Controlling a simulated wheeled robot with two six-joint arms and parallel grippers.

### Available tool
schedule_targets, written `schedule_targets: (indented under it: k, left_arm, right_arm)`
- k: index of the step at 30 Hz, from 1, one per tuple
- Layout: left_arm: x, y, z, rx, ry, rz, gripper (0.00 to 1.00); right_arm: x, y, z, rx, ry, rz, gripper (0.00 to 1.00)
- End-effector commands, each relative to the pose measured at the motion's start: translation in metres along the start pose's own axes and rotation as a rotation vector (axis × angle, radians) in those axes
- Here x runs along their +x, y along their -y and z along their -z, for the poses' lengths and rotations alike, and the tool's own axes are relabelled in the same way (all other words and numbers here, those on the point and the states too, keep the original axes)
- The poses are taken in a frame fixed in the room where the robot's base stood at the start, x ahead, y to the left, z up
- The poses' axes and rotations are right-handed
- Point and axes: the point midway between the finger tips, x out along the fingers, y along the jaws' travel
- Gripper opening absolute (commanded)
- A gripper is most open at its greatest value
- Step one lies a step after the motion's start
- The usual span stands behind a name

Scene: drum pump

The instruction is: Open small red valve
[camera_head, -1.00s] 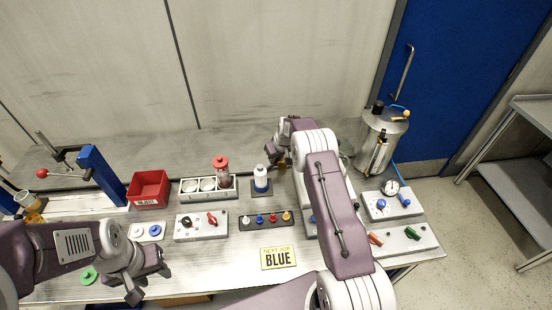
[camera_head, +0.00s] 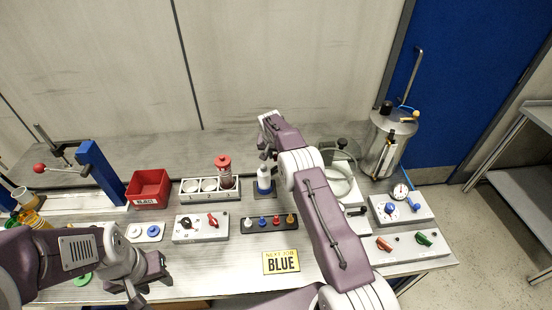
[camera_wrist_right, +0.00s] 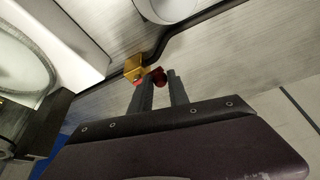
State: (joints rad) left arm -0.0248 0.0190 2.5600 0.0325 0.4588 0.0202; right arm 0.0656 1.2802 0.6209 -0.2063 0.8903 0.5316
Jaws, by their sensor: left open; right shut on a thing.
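The small red valve shows in the right wrist view as a dark red handle (camera_wrist_right: 157,73) beside a brass body (camera_wrist_right: 135,68) on a black hose. My right gripper (camera_wrist_right: 158,82) is shut on the red handle, with its two fingertips on either side of it. In the head view my right gripper (camera_head: 266,148) is at the back of the bench, behind the white bottle (camera_head: 264,178); its fingertips and the valve are not clear there. My left gripper (camera_head: 140,290) is open and empty over the bench's front left.
A red bin (camera_head: 148,188), a rack (camera_head: 196,190) and a switch box (camera_head: 186,236) stand left of the bottle. A steel tank (camera_head: 378,160) stands at the back right.

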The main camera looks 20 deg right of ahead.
Motion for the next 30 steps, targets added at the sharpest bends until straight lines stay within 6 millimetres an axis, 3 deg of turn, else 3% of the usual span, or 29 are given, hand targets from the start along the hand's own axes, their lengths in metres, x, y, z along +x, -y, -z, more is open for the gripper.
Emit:
schedule_targets:
  k: [17, 18, 20, 30]
  left_arm:
    - [0.0022, 0.0, -0.0002, 0.0, 0.0, 0.0, 0.42]
    - [0.0022, 0.0, -0.0002, 0.0, 0.0, 0.0, 0.42]
    - [0.0022, 0.0, -0.0002, 0.0, 0.0, 0.0, 0.42]
    - [0.0028, 0.0001, -0.0003, 0.0, 0.0, 0.0, 0.42]
  right_arm:
    - [-0.0002, 0.0015, 0.0024, 0.035, -0.002, -0.014, 0.0]
    - [-0.0002, 0.0015, 0.0025, 0.035, -0.002, -0.014, 0.24]
    - [-0.0002, 0.0015, 0.0024, 0.035, -0.002, -0.014, 0.41]
    - [-0.0009, 0.0013, 0.0019, 0.035, -0.001, -0.014, 0.43]
